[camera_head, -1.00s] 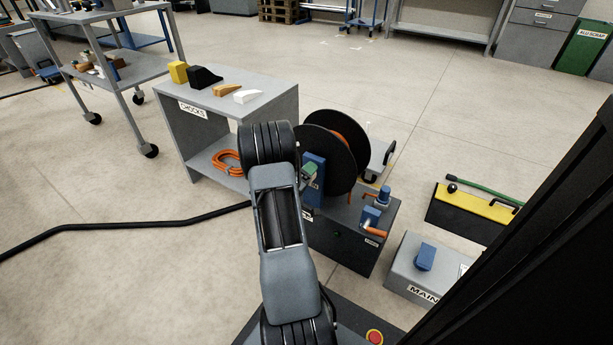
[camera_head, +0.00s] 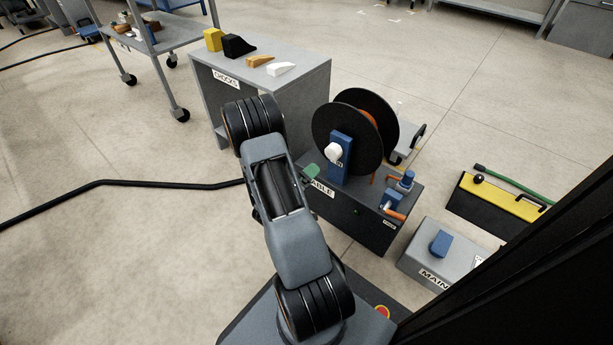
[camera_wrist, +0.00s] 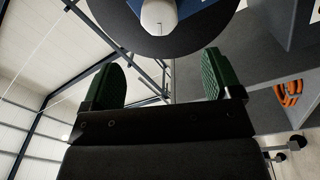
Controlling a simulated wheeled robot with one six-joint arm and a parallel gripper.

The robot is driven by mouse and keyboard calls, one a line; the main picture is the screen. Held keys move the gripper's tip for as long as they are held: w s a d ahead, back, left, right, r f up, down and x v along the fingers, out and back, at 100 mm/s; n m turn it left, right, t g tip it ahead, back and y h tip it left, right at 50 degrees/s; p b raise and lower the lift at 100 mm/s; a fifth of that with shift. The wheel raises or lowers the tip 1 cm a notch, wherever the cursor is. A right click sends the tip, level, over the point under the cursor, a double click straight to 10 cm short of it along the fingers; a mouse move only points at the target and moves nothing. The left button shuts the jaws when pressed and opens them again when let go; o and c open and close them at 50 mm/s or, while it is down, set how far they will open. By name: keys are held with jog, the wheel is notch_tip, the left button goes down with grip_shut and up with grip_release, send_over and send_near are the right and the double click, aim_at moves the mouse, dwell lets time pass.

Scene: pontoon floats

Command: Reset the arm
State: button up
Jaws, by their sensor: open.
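My arm extends up the middle of the head view, bent at its joints. My gripper shows in the wrist view (camera_wrist: 160,84) with its two green-padded fingers apart and nothing between them. In the head view only a green fingertip (camera_head: 311,173) shows beside the arm; the rest is hidden behind it. Beyond the fingers in the wrist view is the black cable reel (camera_wrist: 190,45) with its white hub knob (camera_wrist: 159,14). In the head view the reel (camera_head: 370,130) stands on a dark box, and my gripper is just left of its blue bracket (camera_head: 341,160).
A grey bench (camera_head: 300,80) marked CHOCKS holds several wedges behind my arm. A grey MAIN box (camera_head: 415,262) with a blue handle and a yellow-topped black case (camera_head: 500,205) stand at right. A black hose (camera_head: 120,183) crosses the floor. Open floor lies at left.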

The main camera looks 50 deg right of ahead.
jog(key=shift+a, duration=0.5)
jog(key=s+a+r+m+g+y+p, duration=0.1)
jog(key=a+r+g+y+p, duration=0.1)
jog(key=r+p, duration=0.55)
jog(key=s+a+r+g+y+p, duration=0.1)
jog(key=a+r+g+y+p, duration=0.2)
jog(key=r, duration=0.7)
jog(key=s+a+r+m+g+y+p, duration=0.1)
jog(key=s+a+r+p, duration=0.1)
jog(key=r+p, duration=0.6)
jog(key=w+a+r+n+t+y+p, duration=0.1)
jog(key=a+r+n+t+y+p, duration=0.2)
jog(key=a+r+p, duration=0.7)
jog(key=w+a+r+n+t+y+p, duration=0.2)
jog(key=a+r+t+y+p, duration=0.5)
jog(key=a+r, duration=0.6)
notch_tip(320, 180, up, 8)
jog(key=n+y+p, duration=0.1)
jog(key=y+p, duration=0.1)
jog(key=p, duration=0.1)
jog(key=shift+n+y+p, duration=0.4)
jog(key=shift+f, duration=0.1)
jog(key=shift+c, duration=0.4)
